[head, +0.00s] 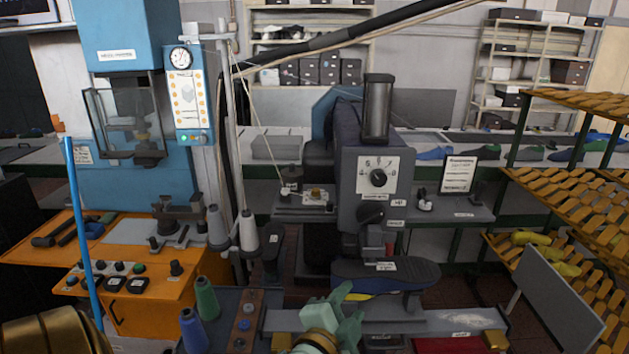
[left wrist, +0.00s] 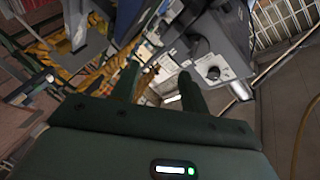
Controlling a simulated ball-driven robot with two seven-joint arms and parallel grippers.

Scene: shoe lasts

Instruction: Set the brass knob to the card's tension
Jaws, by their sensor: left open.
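A small brass knob (head: 316,192) sits on a pale plate on the shelf left of the grey sewing machine head (head: 376,160). A white card (head: 460,173) with a dark border stands upright on the right-hand shelf. Its print is too small to read. My left gripper (head: 338,312) is pale green, open and empty, low in front of the machine and well below the knob. In the left wrist view its two dark fingers (left wrist: 158,74) stand apart with nothing between them.
A black dial (head: 379,178) with a white face is on the machine front. Blue and green thread cones (head: 207,300) stand at lower left, white cones (head: 248,232) behind them. A dark shoe-shaped arm (head: 385,274) juts out below the machine head. A rack of lasts (head: 580,130) stands right.

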